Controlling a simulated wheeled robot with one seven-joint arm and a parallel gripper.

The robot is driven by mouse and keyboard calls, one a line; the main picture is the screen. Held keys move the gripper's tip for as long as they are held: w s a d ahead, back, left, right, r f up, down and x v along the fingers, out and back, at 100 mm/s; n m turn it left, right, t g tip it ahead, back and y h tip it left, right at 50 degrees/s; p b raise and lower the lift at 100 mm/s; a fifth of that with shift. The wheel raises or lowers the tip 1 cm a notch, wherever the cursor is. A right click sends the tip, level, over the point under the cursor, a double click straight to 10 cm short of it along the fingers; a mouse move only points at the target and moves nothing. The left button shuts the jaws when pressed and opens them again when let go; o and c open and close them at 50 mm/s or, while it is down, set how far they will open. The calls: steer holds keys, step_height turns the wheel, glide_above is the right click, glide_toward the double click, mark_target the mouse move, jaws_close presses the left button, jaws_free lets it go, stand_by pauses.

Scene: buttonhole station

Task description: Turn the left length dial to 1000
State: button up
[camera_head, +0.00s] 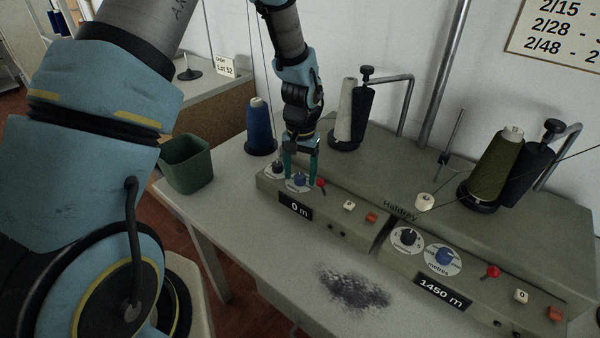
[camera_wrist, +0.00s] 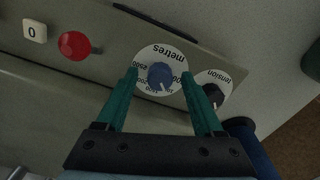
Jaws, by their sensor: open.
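The left length dial (camera_head: 299,180) is a blue knob on a white disc marked "metres", on the left unit of the grey-green machine. In the wrist view the blue knob (camera_wrist: 161,76) has a white pointer line toward the lower numbers. The exact reading is too small to tell. The left display (camera_head: 295,208) reads 0 m. My gripper (camera_head: 300,174) points down over this dial. In the wrist view its teal fingers (camera_wrist: 159,73) are open, one on each side of the knob, with visible gaps. I cannot tell how far the fingertips are above the panel.
The dark tension dial (camera_wrist: 213,93) sits close beside one finger. A red lever (camera_wrist: 75,46) and white "0" button (camera_wrist: 34,31) are on the other side. A blue thread cone (camera_head: 259,130) and green bin (camera_head: 187,163) stand left. The right display (camera_head: 443,292) reads 1450 m.

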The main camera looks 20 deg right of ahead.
mark_target(301, 176)
step_height(301, 176, up, 11)
steer(key=b, duration=0.2)
steer(key=shift+b, duration=0.35)
steer(key=shift+s+f, duration=0.1)
steer(key=s+a+r+n, duration=0.1)
steer(key=a+n, duration=0.1)
steer(key=a, duration=0.8)
steer(key=s+a+r+n+t, duration=0.1)
steer(key=a+n, duration=0.2)
steer(key=a, duration=0.7)
steer(key=s+a+r+n, duration=0.1)
steer(key=a+n, duration=0.1)
steer(key=a, duration=0.8)
steer(key=shift+s+a, duration=0.2)
steer(key=shift+s, duration=0.2)
steer(key=shift+c, duration=0.2)
